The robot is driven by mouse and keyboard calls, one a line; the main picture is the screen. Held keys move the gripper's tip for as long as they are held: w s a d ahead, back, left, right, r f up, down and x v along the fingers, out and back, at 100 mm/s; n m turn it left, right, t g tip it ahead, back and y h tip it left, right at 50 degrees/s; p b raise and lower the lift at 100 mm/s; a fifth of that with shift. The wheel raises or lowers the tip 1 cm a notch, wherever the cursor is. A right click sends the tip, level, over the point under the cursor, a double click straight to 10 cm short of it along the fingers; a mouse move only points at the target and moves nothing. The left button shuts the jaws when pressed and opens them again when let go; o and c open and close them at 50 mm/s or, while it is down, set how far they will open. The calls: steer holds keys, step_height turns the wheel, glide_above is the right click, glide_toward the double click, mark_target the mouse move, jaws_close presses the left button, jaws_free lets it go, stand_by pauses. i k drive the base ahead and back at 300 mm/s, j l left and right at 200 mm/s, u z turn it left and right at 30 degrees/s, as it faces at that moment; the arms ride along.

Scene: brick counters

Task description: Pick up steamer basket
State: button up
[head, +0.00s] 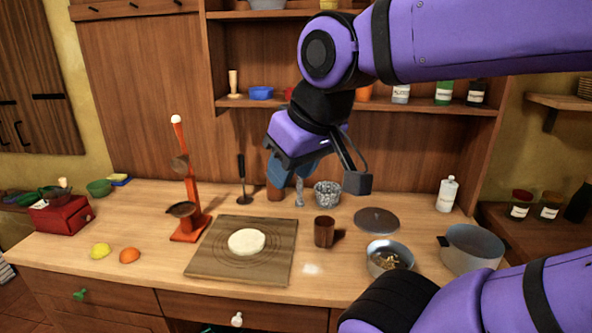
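A grey bowl-shaped vessel with a speckled, openwork-looking wall (327,194) stands upright at the back of the counter in the head view. It looks most like the steamer basket, but it is too small to be sure. My gripper (317,176) hangs above the back of the counter, over and slightly left of this vessel in the picture. One dark finger is splayed out to the right, and the gripper looks open. The other finger is hard to make out. I see nothing held.
A cutting board (213,271) with dough (246,242), a brown mug (324,231), a lid (377,220), a bowl (375,268) and a pot (472,249) stand in front. An orange stand (190,195) is left. Shelves (430,107) rise behind. My arm crosses the right side.

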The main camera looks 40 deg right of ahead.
mark_target(384, 248)
steer(key=z, duration=1.55)
steer(key=l, duration=0.45)
steer(key=k+l, duration=0.1)
steer(key=l, duration=0.4)
